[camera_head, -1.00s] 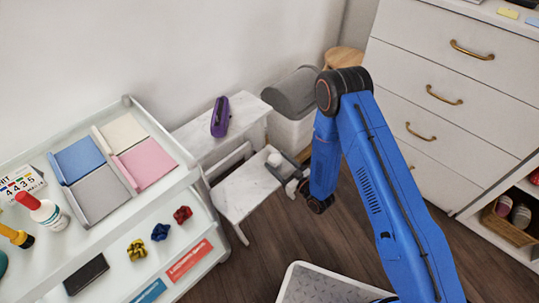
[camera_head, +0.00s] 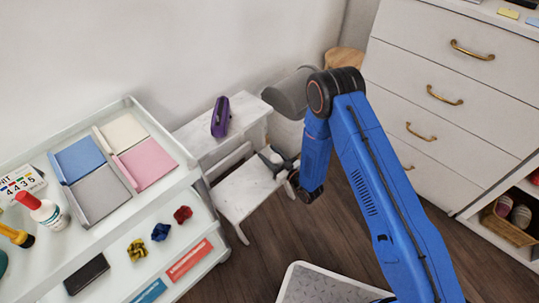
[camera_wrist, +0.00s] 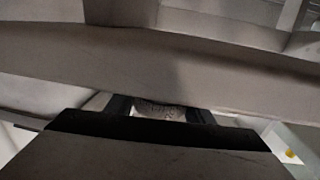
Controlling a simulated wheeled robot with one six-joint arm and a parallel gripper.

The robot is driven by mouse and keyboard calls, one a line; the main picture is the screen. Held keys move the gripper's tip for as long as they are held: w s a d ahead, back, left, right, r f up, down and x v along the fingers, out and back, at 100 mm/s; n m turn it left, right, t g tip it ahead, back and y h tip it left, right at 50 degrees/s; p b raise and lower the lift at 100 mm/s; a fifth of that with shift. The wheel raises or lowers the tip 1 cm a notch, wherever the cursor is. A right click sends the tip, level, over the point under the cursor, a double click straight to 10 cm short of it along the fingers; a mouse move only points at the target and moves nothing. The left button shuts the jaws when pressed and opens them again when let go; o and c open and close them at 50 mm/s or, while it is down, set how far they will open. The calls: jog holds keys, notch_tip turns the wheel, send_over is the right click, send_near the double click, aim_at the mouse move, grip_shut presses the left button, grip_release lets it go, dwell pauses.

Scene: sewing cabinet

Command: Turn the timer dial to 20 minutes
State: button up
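The timer is a small pale round thing on the seat of the white chair (camera_head: 243,190); in the head view my gripper now hides it. In the wrist view its rounded pale face (camera_wrist: 160,109), with fine markings, shows partly between my two dark fingers. My gripper (camera_head: 277,158) is low over the chair seat, its fingers spread apart on either side of the timer. It also shows in the wrist view (camera_wrist: 159,108). I cannot tell whether the fingers touch the dial. The dial's setting is not readable.
A white table (camera_head: 195,140) with a purple stapler-like object (camera_head: 220,117) stands behind the chair. A grey-lidded bin (camera_head: 292,92) is close behind my arm. A white cart (camera_head: 118,215) is at left, a drawer cabinet (camera_head: 470,95) at right.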

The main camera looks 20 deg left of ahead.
jog(key=shift+m+t, duration=0.3)
jog(key=shift+t, duration=0.1)
jog(key=shift+w+d+m+t+h, duration=0.15)
jog(key=shift+w+m+t+h, duration=0.1)
jog(key=shift+m+t+h, duration=0.65)
jog(key=shift+w+d+m+t+h, duration=0.2)
jog(key=shift+w+m+t+h, duration=0.15)
jog(key=shift+t, duration=0.25)
jog(key=shift+s, duration=0.15)
jog(key=o, duration=1.1)
